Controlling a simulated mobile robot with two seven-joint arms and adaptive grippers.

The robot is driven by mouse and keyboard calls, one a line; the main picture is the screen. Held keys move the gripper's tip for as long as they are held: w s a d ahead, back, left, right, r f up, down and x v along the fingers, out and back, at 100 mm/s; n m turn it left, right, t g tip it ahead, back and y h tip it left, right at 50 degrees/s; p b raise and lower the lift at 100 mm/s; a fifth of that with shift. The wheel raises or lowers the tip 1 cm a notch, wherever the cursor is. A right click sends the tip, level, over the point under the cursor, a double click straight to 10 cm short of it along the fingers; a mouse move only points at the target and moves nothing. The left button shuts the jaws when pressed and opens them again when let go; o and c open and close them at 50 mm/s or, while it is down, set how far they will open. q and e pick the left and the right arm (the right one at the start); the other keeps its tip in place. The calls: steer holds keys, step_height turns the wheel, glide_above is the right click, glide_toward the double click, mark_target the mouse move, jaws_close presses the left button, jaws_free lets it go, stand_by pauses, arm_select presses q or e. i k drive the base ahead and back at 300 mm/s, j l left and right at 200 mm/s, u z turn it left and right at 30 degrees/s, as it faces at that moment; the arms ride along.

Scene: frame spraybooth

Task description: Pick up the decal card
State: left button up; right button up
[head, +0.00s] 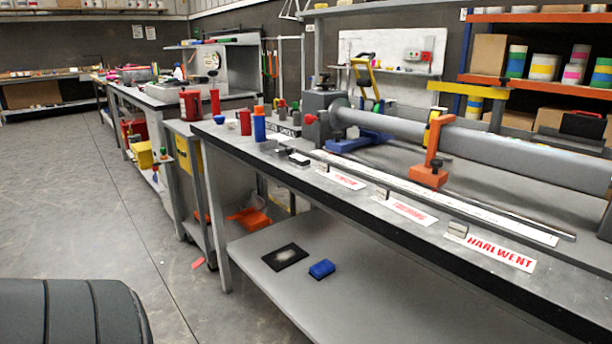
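Three white decal cards with red lettering lie flat along the front of the long grey workbench. The nearest decal card (500,252) reads HARLWENT, with a small grey block (458,229) at its left end. The middle card (408,210) and the farthest card (341,178) have lettering too small to read surely. Small blocks also stand by their left ends. The frame does not show which card the task means. Neither of my grippers is in view.
The workbench (345,207) carries a long grey tube (480,144), an orange clamp (430,165) and a long ruler-like strip (440,196) behind the cards. Its lower shelf (350,300) holds a black pad (285,257) and blue block (321,269). Open floor (90,220) lies left.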

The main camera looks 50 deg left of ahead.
mark_target(324, 170)
steer(key=i+j+u, duration=0.1)
steer(key=u, duration=0.4)
steer(key=i+u, duration=0.15)
steer(key=u, duration=0.3)
steer(key=i+u, duration=0.15)
steer(key=u, duration=0.35)
steer(key=i, duration=0.1)
steer(key=k+j+z, duration=0.2)
steer(key=i, duration=0.05)
